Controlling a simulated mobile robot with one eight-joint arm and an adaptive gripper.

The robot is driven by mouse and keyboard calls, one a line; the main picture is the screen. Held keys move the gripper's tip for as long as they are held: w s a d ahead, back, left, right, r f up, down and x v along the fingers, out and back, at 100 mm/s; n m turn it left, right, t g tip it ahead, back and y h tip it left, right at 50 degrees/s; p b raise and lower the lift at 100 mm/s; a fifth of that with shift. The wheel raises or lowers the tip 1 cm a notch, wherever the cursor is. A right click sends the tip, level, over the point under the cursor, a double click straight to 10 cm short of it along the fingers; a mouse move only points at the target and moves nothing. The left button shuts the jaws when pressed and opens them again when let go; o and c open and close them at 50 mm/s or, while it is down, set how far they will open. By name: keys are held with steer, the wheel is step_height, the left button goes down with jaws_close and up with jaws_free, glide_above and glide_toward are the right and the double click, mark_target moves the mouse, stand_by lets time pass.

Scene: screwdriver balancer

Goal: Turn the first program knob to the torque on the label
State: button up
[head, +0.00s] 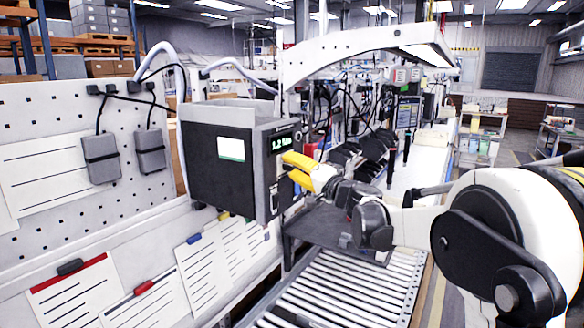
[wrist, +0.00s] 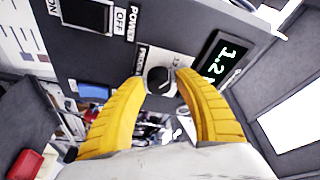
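The program knob (wrist: 160,80), round and black with a light pointer mark, sits on the grey controller's front panel. My gripper's yellow fingers (wrist: 160,88) are spread on either side of it in the wrist view, tips close to its edges. I cannot tell whether they touch it. Lettering beside the knob is partly covered. The green display (wrist: 222,60) begins with 1.2; it also shows in the head view (head: 280,143). In the head view my gripper (head: 290,168) is at the panel and hides the knob. A white label (head: 231,148) on the controller's side is too small to read.
The dark controller box (head: 225,180) stands against a white pegboard (head: 50,105). A power switch (wrist: 88,14) and a blue part (wrist: 95,91) are near the knob. A roller conveyor (head: 340,290) runs below my arm. More tools hang behind.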

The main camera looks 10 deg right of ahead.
steer(key=v, duration=1.2)
